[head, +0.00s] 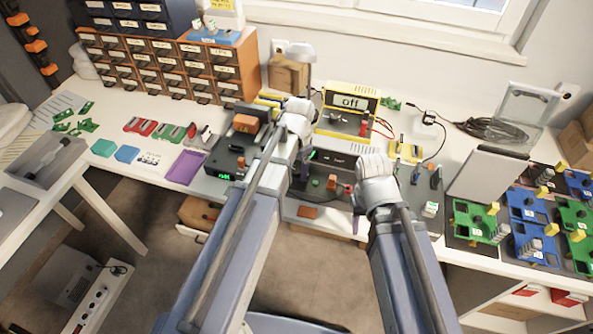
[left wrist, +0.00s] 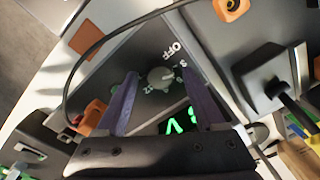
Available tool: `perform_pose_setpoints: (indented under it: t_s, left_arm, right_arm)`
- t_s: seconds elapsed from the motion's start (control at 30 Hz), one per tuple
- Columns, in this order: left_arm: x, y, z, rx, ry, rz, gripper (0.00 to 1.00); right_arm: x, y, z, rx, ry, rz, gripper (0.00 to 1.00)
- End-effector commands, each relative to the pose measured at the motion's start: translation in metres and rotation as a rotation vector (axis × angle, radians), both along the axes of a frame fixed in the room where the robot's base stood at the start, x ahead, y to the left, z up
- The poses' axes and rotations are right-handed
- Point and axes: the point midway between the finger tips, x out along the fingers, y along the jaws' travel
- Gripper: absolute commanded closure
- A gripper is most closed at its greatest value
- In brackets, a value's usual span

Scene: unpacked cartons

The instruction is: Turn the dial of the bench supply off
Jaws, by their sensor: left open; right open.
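The bench supply (head: 328,161) is a dark box in the middle of the bench in the head view, partly hidden by my arms. In the left wrist view, its dark panel (left wrist: 125,60) carries a small grey round dial (left wrist: 160,78), with OFF lettering beside it and lit green digits (left wrist: 180,122) nearby. I cannot tell which mark the dial points to. My left gripper (left wrist: 160,82) is open, with its purple fingers on either side of the dial; contact is not clear. My right gripper (head: 356,218) is open at the front edge, right of the supply; its fingertips are mostly hidden.
Another dark box with a green display (head: 225,176) is to the left. Orange drawers (head: 160,62) stand at back left. A grey panel (head: 487,174) and circuit boards (head: 528,212) crowd the right.

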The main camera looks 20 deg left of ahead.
Motion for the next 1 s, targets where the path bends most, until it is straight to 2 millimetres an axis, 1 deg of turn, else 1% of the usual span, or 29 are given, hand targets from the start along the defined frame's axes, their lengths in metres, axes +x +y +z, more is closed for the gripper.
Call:
perform_pose_setpoints:
  t_s: [0.17,0.77,0.8,1.0]
  left_arm:
    - [0.0000,0.0000,0.0009,0.000,0.000,0.000,0.30]
    - [0.0001,-0.0001,0.0008,0.000,0.000,0.000,0.98]
    - [0.0001,-0.0001,0.0008,0.000,0.000,0.000,1.00]
    - [0.0001,-0.0001,0.0008,0.000,0.000,0.002,1.00]
  right_arm:
    - [0.0000,0.0000,0.0009,0.000,0.000,0.000,0.50]
    - [0.0001,0.0000,0.0008,0.000,0.000,0.000,0.50]
    - [0.0000,0.0000,0.0008,0.000,0.000,0.000,0.50]
    - [0.0000,0.0000,0.0008,0.000,0.000,0.000,0.50]
